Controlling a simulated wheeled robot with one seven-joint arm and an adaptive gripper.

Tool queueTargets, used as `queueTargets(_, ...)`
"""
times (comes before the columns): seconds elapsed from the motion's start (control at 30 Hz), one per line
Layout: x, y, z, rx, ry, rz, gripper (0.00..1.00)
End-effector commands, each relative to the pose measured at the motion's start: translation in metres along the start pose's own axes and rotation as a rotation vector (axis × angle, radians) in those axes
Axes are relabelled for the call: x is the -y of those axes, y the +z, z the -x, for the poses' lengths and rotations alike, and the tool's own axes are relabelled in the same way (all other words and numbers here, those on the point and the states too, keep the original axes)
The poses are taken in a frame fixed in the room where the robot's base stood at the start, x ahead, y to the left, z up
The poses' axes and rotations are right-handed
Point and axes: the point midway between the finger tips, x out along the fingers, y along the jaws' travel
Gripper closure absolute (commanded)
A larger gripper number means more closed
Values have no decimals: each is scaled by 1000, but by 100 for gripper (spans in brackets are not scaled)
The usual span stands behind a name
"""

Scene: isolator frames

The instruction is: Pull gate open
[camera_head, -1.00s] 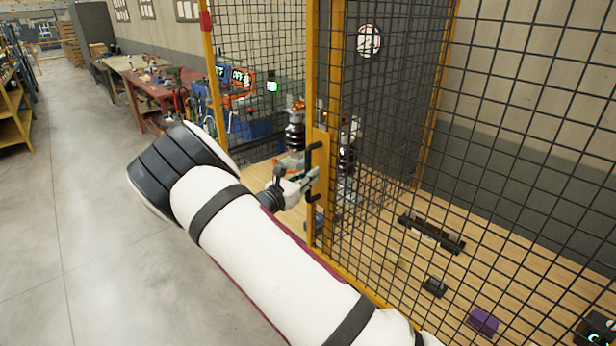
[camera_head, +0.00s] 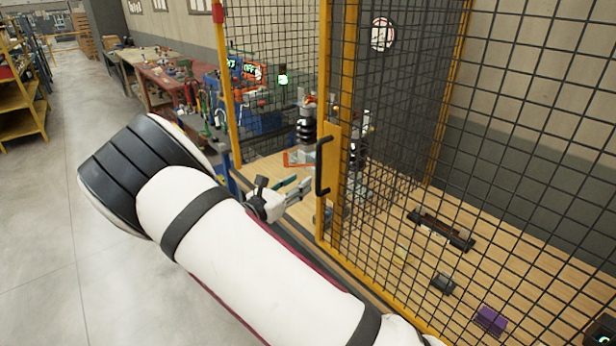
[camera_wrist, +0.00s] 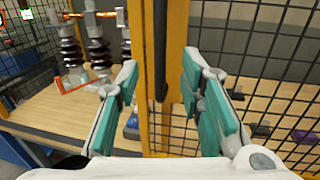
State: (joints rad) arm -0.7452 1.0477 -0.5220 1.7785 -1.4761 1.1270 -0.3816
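The gate is a black mesh panel in a yellow frame (camera_head: 322,215), with a black bar handle (camera_head: 320,167) upright on its left edge. In the wrist view the handle (camera_wrist: 160,50) stands in front of the yellow upright, seen between my fingers. My gripper (camera_head: 300,188) is to the left of the handle's lower end, apart from it. Its two teal-padded fingers (camera_wrist: 160,105) are spread wide with nothing held. The bench to the left of the handle shows with no mesh in front of it, so the enclosure stands open there.
Insulator-like posts (camera_head: 306,125) stand on the wooden bench (camera_head: 385,235) inside the enclosure. A purple block (camera_head: 490,320) and dark small parts lie on the bench behind the mesh. A red worktable (camera_head: 165,85) is behind at left. The concrete floor (camera_head: 50,220) at left is clear.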

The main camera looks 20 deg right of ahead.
Motion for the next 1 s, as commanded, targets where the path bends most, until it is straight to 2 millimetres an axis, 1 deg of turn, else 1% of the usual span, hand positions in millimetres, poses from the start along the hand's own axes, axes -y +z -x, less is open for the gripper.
queueTargets(0.03, 0, 0, 8, 0, 1, 0, 65)
queueTargets(0.1, 0, 0, 15, 0, 0, 0, 65)
queueTargets(0.2, 0, 0, 21, 0, 0, 0, 65)
queueTargets(0.57, 0, 0, 23, -1, -2, -1, 65)
queueTargets(0.67, 7, 4, 20, -19, -25, -25, 65)
queueTargets(0.77, 24, 14, 14, -70, -90, -93, 65)
queueTargets(0.87, 52, 28, 7, -154, -191, -203, 65)
queueTargets(0.9, 65, 34, 5, -192, -236, -254, 65)
queueTargets(1.0, 96, 47, 5, -284, -347, -383, 65)
